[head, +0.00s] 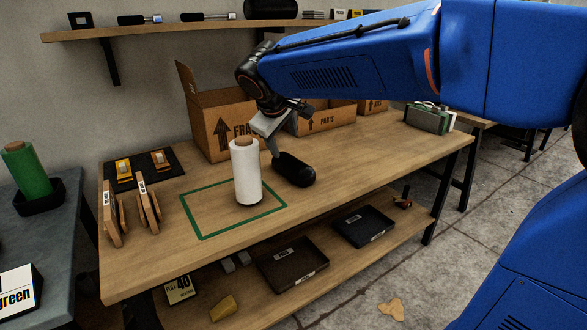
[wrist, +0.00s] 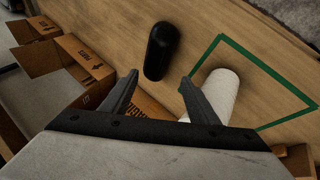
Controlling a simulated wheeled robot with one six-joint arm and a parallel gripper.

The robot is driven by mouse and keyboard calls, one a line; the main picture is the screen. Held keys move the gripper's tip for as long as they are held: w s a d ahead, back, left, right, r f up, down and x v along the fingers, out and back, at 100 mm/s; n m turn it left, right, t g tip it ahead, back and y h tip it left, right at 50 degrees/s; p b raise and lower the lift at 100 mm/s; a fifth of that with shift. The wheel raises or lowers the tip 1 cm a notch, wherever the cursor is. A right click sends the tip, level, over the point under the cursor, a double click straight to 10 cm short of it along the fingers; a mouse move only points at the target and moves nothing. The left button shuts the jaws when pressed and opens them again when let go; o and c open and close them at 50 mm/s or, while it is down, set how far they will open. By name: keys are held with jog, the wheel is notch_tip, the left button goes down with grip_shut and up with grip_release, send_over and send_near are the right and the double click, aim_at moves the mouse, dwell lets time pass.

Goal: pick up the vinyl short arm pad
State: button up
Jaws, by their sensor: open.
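The vinyl short arm pad appears to be the black rounded pad (head: 293,170) lying on the wooden workbench (head: 340,185), just right of a white roll. It also shows in the wrist view (wrist: 159,50), beyond and between my fingertips. My gripper (head: 272,143) is above the bench, behind and partly beside the white roll. In the wrist view my gripper (wrist: 159,80) is open, with nothing between its fingers. The pad is apart from the fingertips in the wrist view. The white roll hides part of the gripper in the head view.
The white roll (head: 246,175) stands upright inside a green taped outline (head: 203,237); it shows close to one finger in the wrist view (wrist: 222,93). Cardboard boxes (head: 205,118) stand behind. Wooden holders (head: 112,215) are at left. Clear bench lies right of the pad.

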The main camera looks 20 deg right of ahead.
send_near(290, 164)
jog(key=x, duration=0.4)
jog(key=shift+s+f, duration=0.1)
jog(key=shift+s, duration=0.1)
jog(key=shift+x, duration=3)
jog(key=shift+w, duration=0.1)
jog(key=shift+c, duration=0.3)
jog(key=c, duration=0.9)
jog(key=shift+o, duration=0.2)
jog(key=shift+r, duration=0.25)
